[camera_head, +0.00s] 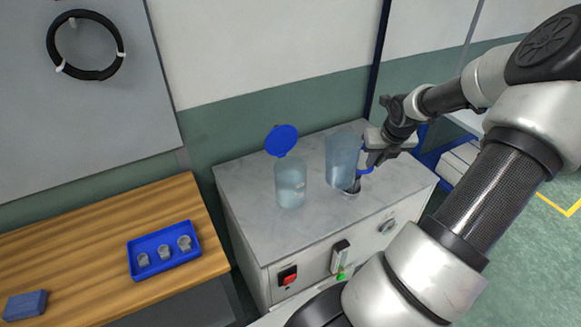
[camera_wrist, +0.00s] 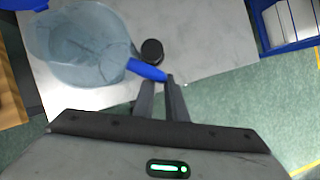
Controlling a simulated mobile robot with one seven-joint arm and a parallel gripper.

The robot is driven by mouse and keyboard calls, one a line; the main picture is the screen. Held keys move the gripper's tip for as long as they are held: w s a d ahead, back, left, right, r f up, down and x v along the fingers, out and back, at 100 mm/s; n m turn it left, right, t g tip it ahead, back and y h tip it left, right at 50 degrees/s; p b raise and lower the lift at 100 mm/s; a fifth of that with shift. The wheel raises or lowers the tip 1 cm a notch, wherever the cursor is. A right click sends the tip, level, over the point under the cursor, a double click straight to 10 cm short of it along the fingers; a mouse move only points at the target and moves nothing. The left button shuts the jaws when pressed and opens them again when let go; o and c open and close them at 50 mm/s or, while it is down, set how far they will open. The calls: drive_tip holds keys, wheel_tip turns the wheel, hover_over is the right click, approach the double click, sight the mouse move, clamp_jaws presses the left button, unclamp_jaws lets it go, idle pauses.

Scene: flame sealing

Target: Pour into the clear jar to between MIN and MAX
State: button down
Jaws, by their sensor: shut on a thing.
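The clear jar (camera_head: 290,186) stands on the grey worktop, its blue lid (camera_head: 281,140) swung open at the back. A pale mark shows on its side, but I cannot read MIN or MAX or make out the level inside. A translucent bluish pitcher (camera_head: 342,158) is just right of the jar, nearly upright; I cannot tell whether it is clear of the worktop. My gripper (camera_head: 369,158) is shut on its blue handle, at the pitcher's right. The wrist view shows the pitcher (camera_wrist: 85,48) and the fingertips (camera_wrist: 160,82) at the handle (camera_wrist: 147,70).
A small dark round object (camera_wrist: 152,52) is beside the pitcher on the worktop (camera_head: 245,190). The cabinet front has a red switch (camera_head: 288,276). On the wooden table at left, a blue tray (camera_head: 163,267) holds several small cups. A blue block (camera_head: 25,305) lies nearby.

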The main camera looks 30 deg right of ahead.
wheel_tip(320, 180, up, 7)
idle(0.3)
drive_tip(key=shift+f, duration=0.15)
